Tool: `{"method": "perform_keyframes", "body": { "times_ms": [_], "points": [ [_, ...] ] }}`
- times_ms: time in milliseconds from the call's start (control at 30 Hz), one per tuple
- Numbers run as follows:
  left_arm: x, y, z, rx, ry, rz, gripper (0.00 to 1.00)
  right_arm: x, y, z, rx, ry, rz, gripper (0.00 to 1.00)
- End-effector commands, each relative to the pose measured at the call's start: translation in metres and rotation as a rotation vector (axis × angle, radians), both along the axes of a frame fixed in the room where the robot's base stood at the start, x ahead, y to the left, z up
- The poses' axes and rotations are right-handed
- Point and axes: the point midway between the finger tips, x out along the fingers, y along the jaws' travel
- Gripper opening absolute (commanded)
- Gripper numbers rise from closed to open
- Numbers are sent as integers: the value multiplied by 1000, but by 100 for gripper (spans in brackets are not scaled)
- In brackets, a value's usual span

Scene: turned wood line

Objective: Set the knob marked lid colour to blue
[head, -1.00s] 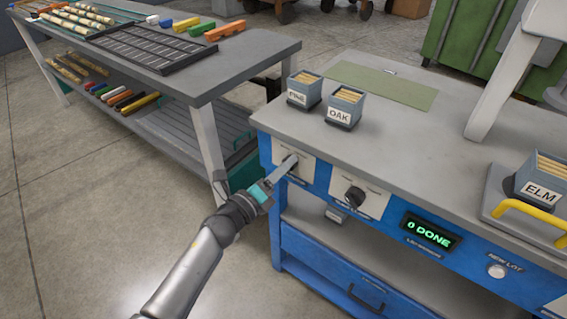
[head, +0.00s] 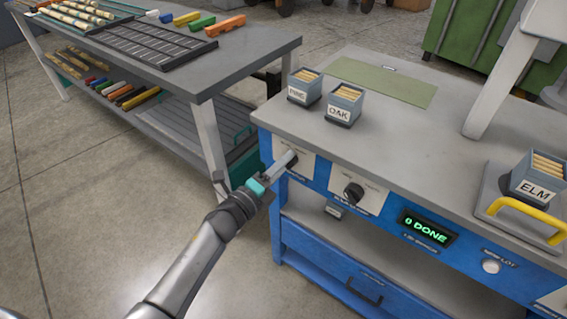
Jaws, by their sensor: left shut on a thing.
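Two dark knobs on white plates are set in the blue front of the workbench (head: 460,140). My left gripper (head: 287,163) is at the left knob (head: 293,158), shut on it, and its fingers hide part of the knob. The right knob (head: 353,193) is free, with nothing touching it. The lettering on both plates is too small to read, so I cannot tell which knob is marked lid colour or where either points. My right gripper is not in view.
Bins marked PINE (head: 304,88), OAK (head: 343,105) and ELM (head: 536,180) stand on the bench. A display (head: 428,228) reads 0 DONE, with a white button (head: 491,266) to its right. A grey side table (head: 255,50) stands at the left, beyond open floor.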

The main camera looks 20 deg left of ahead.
Motion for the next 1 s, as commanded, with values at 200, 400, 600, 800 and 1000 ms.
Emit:
{"method": "perform_keyframes", "body": {
  "times_ms": [200, 400, 600, 800, 1000],
  "points": [
    [0, 0, 0, -3, 2, 0, 54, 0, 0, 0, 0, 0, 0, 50],
    [0, 0, 0, -2, 2, 0, 74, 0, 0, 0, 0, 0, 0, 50],
    [0, 0, 0, -2, 1, 0, 74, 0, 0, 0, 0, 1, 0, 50],
    [-11, 4, -1, -1, 3, 2, 74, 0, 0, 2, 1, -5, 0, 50],
    [-41, 15, 0, -1, 4, 1, 74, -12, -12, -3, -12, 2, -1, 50]
  ]
}}
